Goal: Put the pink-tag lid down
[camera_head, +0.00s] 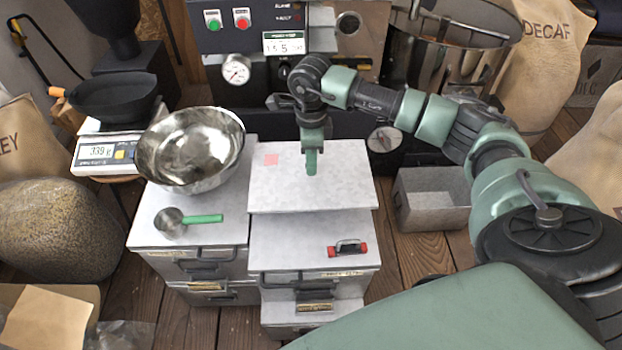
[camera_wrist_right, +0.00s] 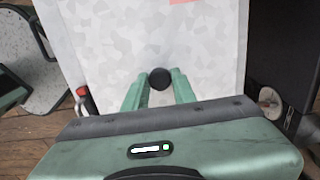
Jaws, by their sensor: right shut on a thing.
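The pink-tag lid is a pale speckled flat panel (camera_head: 345,190) with a pink square at its upper left in the head view. Its black round knob (camera_wrist_right: 160,78) shows in the right wrist view, with part of the pink tag at the top edge. My right gripper (camera_head: 311,165) is shut on this knob, its green fingers on either side. The lid covers the back of a pale-topped bin (camera_head: 262,258); I cannot tell whether it rests there or is held just above. My left gripper is not in view.
A steel bowl (camera_head: 190,150) and a green-handled scoop (camera_head: 190,220) are on the left bin top. A red-ended handle (camera_head: 347,249) is in front of the lid. A grey open box (camera_head: 432,198) stands right. The roaster panel (camera_head: 260,30) is behind.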

